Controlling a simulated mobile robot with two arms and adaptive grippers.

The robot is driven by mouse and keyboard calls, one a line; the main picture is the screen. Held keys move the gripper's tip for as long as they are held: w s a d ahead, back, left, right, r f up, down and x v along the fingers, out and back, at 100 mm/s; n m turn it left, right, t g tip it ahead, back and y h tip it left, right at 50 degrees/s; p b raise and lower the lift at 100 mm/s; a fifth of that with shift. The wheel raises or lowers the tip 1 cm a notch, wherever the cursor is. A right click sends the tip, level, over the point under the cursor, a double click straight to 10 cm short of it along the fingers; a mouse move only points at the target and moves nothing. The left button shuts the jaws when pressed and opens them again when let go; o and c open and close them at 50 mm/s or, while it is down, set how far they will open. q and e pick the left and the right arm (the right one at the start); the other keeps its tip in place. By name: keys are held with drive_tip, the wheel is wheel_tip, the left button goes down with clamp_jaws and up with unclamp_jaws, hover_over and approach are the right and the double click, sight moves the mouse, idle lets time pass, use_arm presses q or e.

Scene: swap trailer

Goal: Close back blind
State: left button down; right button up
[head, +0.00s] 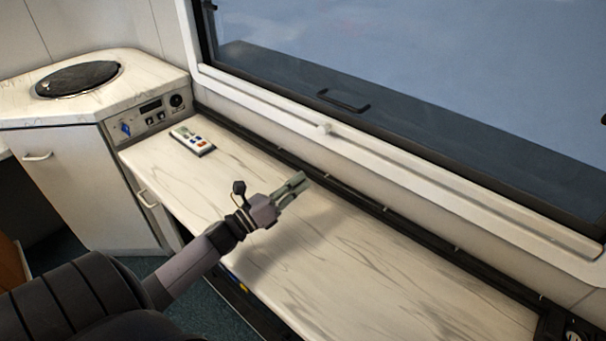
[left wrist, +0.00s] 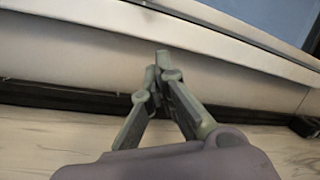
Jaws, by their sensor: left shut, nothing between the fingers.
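The window (head: 400,60) fills the upper right of the head view, with a white frame (head: 240,92) around it. No blind material shows over the glass in the part I see. A small white knob (head: 324,128) sits on the lower frame rail. My left gripper (head: 301,181) is over the marbled counter, below and apart from that rail. Its fingers are together with nothing between them. In the left wrist view the fingertips (left wrist: 162,60) point toward the wall under the window frame (left wrist: 225,38). My right gripper is in neither view.
A remote control (head: 192,140) lies on the marbled counter (head: 400,275). A cabinet with a dark round lid (head: 78,78) and a control panel (head: 150,113) stands at the left. A black rail (head: 375,207) runs along the counter's back edge. The counter to the right is clear.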

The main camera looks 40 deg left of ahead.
sight(327, 127)
use_arm(q)
drive_tip(key=w+r, duration=0.1)
drive_tip(key=w, duration=0.1)
drive_tip(key=w+r+p, duration=0.1)
drive_tip(key=w, duration=0.2)
drive_tip(key=w+d+r+p, duration=0.1)
drive_tip(key=w+r, duration=0.1)
drive_tip(key=w, duration=0.1)
drive_tip(key=shift+d, duration=0.1)
drive_tip(key=shift+a+r+p, duration=0.35)
drive_tip(key=shift+r, duration=0.15)
drive_tip(key=shift+a+r, duration=0.1)
